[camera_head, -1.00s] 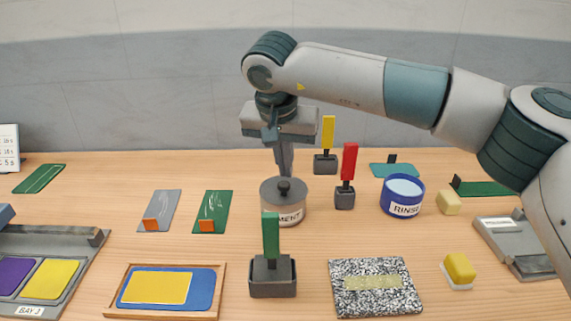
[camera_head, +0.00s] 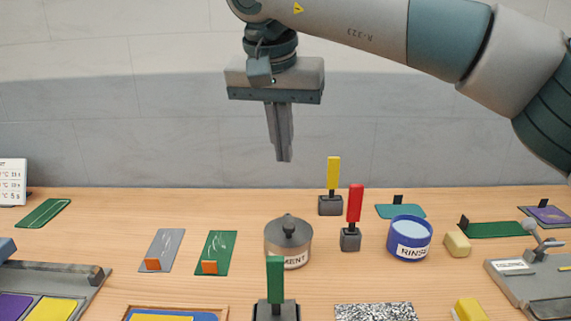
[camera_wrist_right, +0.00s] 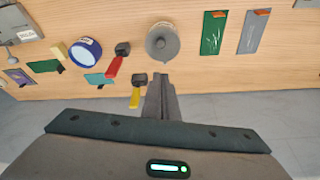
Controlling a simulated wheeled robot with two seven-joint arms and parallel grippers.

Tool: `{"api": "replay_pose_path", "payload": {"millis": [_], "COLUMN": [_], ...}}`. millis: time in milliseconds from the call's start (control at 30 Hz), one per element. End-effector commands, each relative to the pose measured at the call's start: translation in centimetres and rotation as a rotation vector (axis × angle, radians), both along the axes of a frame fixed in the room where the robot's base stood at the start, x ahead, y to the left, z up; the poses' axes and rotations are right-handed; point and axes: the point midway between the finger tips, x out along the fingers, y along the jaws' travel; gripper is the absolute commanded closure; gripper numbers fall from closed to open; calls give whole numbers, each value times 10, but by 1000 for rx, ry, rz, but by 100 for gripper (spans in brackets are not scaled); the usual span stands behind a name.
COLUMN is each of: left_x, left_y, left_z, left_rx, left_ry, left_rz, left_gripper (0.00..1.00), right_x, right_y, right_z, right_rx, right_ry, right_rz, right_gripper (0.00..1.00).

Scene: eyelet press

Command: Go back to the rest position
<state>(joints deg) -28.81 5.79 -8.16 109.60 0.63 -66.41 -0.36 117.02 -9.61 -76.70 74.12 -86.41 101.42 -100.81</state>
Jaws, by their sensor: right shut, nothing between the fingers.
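My right gripper (camera_head: 284,160) is shut and empty. It hangs pointing down in front of the grey wall, above the far part of the table and higher than the cement pot (camera_head: 289,246). In the right wrist view its closed fingers (camera_wrist_right: 161,78) reach toward the lidded cement pot (camera_wrist_right: 162,42), apart from it. My right arm comes in from the upper right. My left gripper is not in view.
Upright yellow (camera_head: 333,172), red (camera_head: 354,203) and green (camera_head: 275,279) handles stand in dark blocks near the pot. A blue rinse bowl (camera_head: 409,240) is at right. Grey (camera_head: 165,247) and green (camera_head: 219,247) plates lie left. Air around the gripper is free.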

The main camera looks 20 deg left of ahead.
Motion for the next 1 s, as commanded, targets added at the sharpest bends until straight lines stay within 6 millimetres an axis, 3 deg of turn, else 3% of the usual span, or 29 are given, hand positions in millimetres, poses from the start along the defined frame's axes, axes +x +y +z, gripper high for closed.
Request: {"api": "replay_pose_path", "payload": {"millis": [200,767,1000], "left_x": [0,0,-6], "left_y": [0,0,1], "left_z": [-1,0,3], "left_rx": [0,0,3], "left_ry": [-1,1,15], "left_rz": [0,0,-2], "left_gripper": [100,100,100], "right_x": [-4,-4,-4], "right_y": [0,0,0], "right_z": [10,14,45], "right_rx": [0,1,1], "right_ry": [1,0,0], "right_rz": [1,0,0], "right_gripper": [100,100,100]}}
